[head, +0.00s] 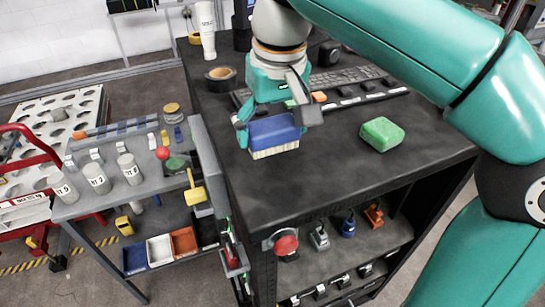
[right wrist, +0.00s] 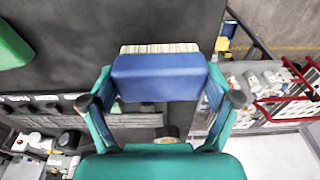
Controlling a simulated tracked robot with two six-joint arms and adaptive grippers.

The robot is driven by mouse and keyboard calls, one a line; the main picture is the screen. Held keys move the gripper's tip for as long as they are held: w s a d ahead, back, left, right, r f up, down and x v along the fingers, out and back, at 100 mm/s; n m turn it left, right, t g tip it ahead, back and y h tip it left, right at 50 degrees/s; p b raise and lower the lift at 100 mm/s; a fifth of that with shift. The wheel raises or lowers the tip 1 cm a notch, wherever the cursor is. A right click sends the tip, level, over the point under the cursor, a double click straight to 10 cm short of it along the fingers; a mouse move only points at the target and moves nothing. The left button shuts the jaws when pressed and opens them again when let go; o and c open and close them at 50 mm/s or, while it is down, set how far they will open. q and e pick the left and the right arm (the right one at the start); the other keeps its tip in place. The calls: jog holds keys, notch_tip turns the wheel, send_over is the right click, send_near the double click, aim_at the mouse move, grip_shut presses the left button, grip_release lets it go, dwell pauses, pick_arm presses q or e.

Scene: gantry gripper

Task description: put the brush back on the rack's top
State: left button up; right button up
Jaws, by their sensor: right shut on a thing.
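The brush (head: 273,134) has a blue back and pale bristles that point down. My right gripper (head: 272,125) is shut on the brush's blue body, with one finger at each end. The brush is at the surface of the dark rack top (head: 330,190), near its left edge; I cannot tell whether the bristles touch it. In the right wrist view the brush (right wrist: 160,77) sits between the two fingers of the right gripper (right wrist: 160,92), bristles facing away from the palm. My left gripper is not in view.
A green block (head: 382,133) lies on the top to the right. A keyboard (head: 350,78), a tape roll (head: 220,78) and a white bottle (head: 206,30) are behind. A red knob (head: 286,245) sits on the rack's front. The front part of the top is clear.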

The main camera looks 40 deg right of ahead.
aim_at(273, 150)
jog(key=shift+f+b, duration=0.4)
jog(key=shift+f, duration=1.9)
jog(key=o, duration=0.9)
jog(key=shift+c, duration=0.2)
jog(key=r+p, duration=0.1)
jog(key=r, duration=0.2)
jog(key=s+r, duration=0.1)
jog(key=r, duration=0.3)
jog(key=r+p, duration=0.1)
jog(key=r, duration=0.3)
jog(key=shift+s+a+p, duration=0.2)
jog(key=shift+p, duration=0.15)
jog(key=shift+s+r, duration=0.1)
jog(key=shift+r, duration=0.4)
